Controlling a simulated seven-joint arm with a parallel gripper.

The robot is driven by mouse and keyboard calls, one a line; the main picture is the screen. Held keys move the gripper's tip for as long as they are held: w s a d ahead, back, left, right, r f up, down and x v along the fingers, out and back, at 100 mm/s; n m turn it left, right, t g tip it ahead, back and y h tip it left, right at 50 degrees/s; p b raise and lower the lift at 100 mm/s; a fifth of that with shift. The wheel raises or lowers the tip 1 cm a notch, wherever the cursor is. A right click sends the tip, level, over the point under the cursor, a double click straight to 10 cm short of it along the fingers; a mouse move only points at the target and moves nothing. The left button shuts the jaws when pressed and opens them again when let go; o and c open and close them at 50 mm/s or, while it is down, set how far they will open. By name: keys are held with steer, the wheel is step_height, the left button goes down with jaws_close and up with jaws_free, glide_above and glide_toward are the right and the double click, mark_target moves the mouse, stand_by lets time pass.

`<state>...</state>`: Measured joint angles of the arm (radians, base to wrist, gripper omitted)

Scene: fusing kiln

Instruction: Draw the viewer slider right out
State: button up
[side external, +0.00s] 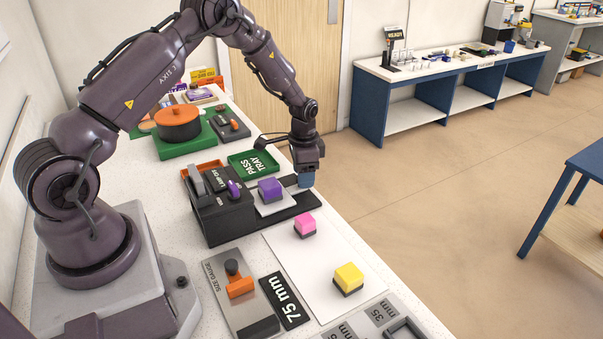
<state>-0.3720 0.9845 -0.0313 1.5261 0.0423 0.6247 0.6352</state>
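The black viewer (225,215) stands on the white bench, a low box with a purple knob (234,188) on top. A light flat plate (275,204) extends from its right side and carries a purple block (270,190) on a grey base.
A green pass tray (253,164) lies just behind the viewer. Pink (305,225) and yellow (348,278) blocks stand on a white sheet in front. A size gauge (238,294) lies front left. An orange pot (177,122) stands farther back. The bench edge is close right of my gripper.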

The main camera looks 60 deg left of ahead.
step_height(320, 180, up, 13)
stand_by(0.7)
steer(key=s+d+r+n+t, duration=0.1)
steer(key=s+d+r+t, duration=0.1)
steer(key=s+d+r, duration=0.3)
steer(key=s+d+r+n+t, duration=0.1)
steer(key=s+d+r, duration=0.4)
steer(key=s, duration=0.6)
steer(key=s+d+r+n+t, duration=0.1)
steer(key=s+d+r+t, duration=0.1)
steer(key=s+d+r, duration=0.4)
step_height(320, 180, up, 2)
steer(key=shift+s+r+n+t, duration=0.25)
steer(key=shift+s+n+t, duration=0.05)
steer(key=shift+s, duration=0.75)
